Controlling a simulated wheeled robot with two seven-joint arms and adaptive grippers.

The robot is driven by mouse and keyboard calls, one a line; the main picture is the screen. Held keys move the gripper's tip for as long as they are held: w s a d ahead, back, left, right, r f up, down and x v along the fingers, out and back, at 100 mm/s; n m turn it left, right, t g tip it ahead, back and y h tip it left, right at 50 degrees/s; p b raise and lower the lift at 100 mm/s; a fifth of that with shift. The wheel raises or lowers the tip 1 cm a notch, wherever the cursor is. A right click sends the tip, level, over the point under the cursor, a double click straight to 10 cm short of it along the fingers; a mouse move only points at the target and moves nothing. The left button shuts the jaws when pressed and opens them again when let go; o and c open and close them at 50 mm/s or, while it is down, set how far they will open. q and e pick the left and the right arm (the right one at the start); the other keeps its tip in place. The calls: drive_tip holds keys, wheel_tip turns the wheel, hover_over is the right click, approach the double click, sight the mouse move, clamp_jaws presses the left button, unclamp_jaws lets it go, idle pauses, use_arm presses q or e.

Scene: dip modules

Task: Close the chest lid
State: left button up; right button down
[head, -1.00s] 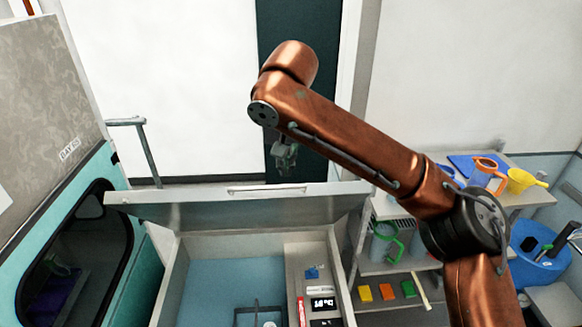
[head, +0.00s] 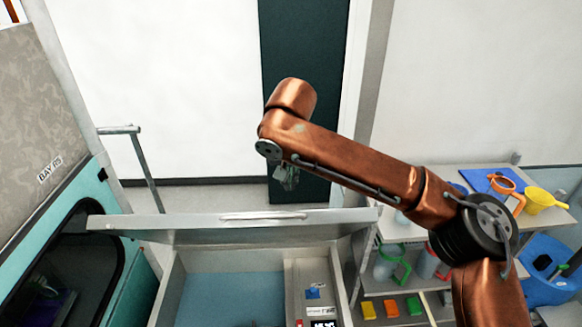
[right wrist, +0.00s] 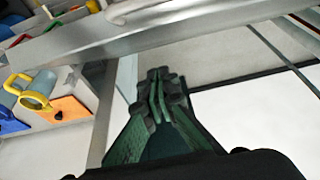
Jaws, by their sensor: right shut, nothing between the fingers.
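The chest (head: 168,285) stands open at the bottom of the head view. Its grey lid (head: 190,228) is raised and shows almost edge-on, with a bar handle (head: 262,216) along its top edge. My right gripper (head: 286,180) hangs just beyond that edge, small and partly shaded. In the right wrist view my right gripper (right wrist: 160,85) is shut and empty. There a grey edge of the lid (right wrist: 200,35) and a handle (right wrist: 150,10) cross above the fingertips; I see no clear contact. My left gripper is in neither view.
A shelf on the right holds an orange mug (head: 508,185), a yellow cup (head: 545,200) and several coloured blocks (head: 391,308). A teal cabinet (head: 130,285) stands left of the chest. A grey rail (head: 145,165) stands behind the lid's left end.

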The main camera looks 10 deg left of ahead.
drive_tip(key=f, duration=0.1)
drive_tip(key=s+f, duration=0.1)
drive_tip(key=s+f+p, duration=0.1)
drive_tip(key=shift+d+f, duration=0.1)
drive_tip(key=shift+d, duration=0.25)
drive_tip(key=shift+s+f, duration=0.15)
drive_tip(key=shift+s, duration=0.05)
drive_tip(key=shift+s+d+f, duration=0.1)
drive_tip(key=shift+f, duration=0.15)
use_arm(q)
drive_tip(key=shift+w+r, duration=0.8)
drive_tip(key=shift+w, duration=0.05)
use_arm(e)
drive_tip(key=shift+s, duration=0.1)
